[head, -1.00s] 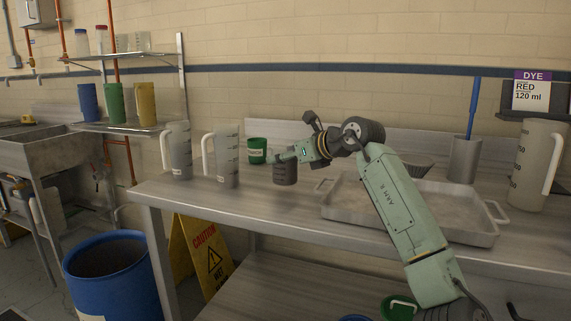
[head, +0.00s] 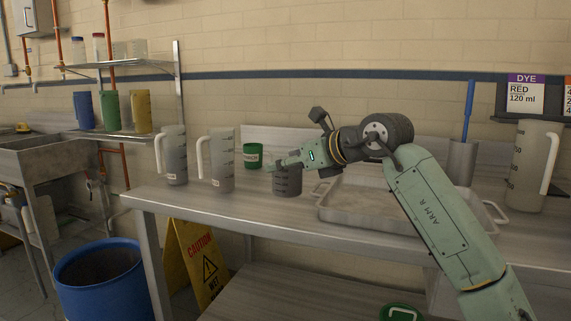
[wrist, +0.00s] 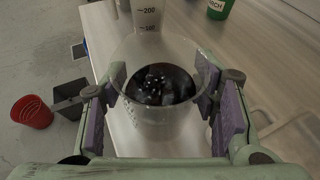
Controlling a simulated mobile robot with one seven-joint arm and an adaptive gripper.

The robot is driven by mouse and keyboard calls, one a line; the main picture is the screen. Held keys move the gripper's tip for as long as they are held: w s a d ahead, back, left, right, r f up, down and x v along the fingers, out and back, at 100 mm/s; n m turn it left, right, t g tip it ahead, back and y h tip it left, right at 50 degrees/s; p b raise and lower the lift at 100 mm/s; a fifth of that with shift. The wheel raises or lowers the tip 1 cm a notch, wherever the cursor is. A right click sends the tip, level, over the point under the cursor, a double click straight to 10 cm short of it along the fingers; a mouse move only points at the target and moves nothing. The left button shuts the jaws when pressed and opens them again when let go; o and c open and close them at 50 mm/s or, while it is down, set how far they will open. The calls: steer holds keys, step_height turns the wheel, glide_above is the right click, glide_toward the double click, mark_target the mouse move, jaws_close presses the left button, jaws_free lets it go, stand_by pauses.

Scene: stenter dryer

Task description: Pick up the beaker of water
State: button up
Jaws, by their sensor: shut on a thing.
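The beaker (head: 287,183) looks dark grey with faint marks in the head view, upright at the front middle of the steel bench. In the wrist view the beaker (wrist: 160,122) is clear, with a round rim and dark contents with bright specks. My gripper (wrist: 165,100) has its purple pads on either side of the beaker, shut on it. In the head view my gripper (head: 285,163) reaches in from the right at the beaker's upper part. I cannot tell whether the beaker's base touches the bench.
Two graduated pitchers (head: 220,165) (head: 175,160) stand left of the beaker, and a green tub (head: 252,156) behind it. A shallow metal tray (head: 350,205) lies to the right. A large pitcher (head: 530,170) stands far right. A blue barrel (head: 105,285) and caution sign (head: 205,268) are below.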

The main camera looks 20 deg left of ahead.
steer(key=shift+s+d+r+b, duration=0.15)
steer(key=shift+s+d, duration=0.25)
steer(key=shift+s, duration=0.35)
steer(key=shift+s+d+b, duration=0.1)
steer(key=shift+s+d, duration=0.25)
steer(key=shift+s, duration=0.45)
steer(key=shift+s+d+r+b, duration=0.15)
steer(key=shift+s+d, duration=0.25)
steer(key=shift+s, duration=0.35)
